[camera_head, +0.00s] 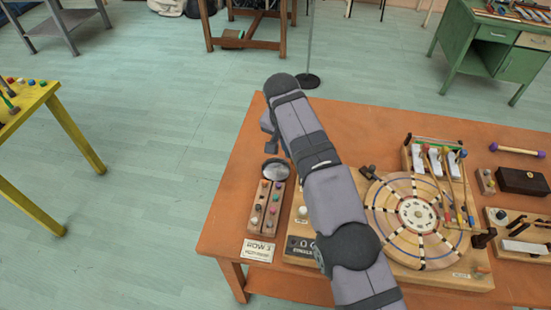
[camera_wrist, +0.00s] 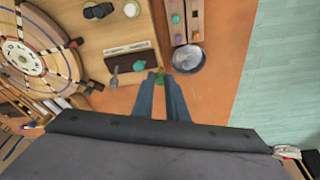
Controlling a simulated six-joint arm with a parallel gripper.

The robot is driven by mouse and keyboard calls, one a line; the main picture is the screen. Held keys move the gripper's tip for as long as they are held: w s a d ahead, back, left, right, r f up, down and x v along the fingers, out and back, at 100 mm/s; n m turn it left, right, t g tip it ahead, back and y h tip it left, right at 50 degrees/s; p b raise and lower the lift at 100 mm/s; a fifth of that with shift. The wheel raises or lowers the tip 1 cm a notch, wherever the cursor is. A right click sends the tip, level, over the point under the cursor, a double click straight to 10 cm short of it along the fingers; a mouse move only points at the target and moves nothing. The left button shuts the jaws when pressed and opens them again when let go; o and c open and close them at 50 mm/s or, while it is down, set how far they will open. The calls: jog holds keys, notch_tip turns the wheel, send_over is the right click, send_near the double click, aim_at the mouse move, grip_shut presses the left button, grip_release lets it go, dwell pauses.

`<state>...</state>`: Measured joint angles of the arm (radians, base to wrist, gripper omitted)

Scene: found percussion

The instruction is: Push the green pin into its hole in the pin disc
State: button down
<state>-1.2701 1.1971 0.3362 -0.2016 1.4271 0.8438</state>
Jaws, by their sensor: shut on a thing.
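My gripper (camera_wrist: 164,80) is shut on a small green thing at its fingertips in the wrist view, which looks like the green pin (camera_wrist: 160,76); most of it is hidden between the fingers. The fingertips are over the orange table beside the board's edge, close to a round metal dish. The pin disc (camera_head: 385,222) is a round wooden wheel with dark markings and a pale hub, right of my arm in the head view. It also shows at the left of the wrist view (camera_wrist: 58,72). Its green pin's hole cannot be made out.
A wooden rack (camera_head: 267,208) of coloured pins stands left of my arm, with the metal dish (camera_head: 276,168) at its far end. Sticks and white blocks (camera_head: 437,160) stand behind the disc. Bare table lies left of the rack.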

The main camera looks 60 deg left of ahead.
jog(key=w+d+r+m+p, duration=0.25)
jog(key=w+d+r, duration=0.4)
jog(key=w, duration=0.45)
jog(key=w+d+r+m+h+p, duration=0.1)
jog(key=w+d+p, duration=0.1)
jog(key=w+d, duration=0.35)
jog(key=w+d+r+m+p, duration=0.1)
jog(key=w+d+m+p, duration=0.15)
jog(key=d, duration=0.65)
jog(key=d+f+m, duration=0.1)
jog(key=d+f, duration=0.3)
jog(key=f, duration=0.5)
jog(key=shift+s+d+f+h, duration=0.2)
jog(key=shift+s+d+h, duration=0.05)
jog(key=shift+d+h, duration=0.15)
jog(key=shift+f+b, duration=2.35)
jog(key=shift+f, duration=0.55)
jog(key=shift+f+b, duration=1.35)
jog(key=shift+f, duration=0.2)
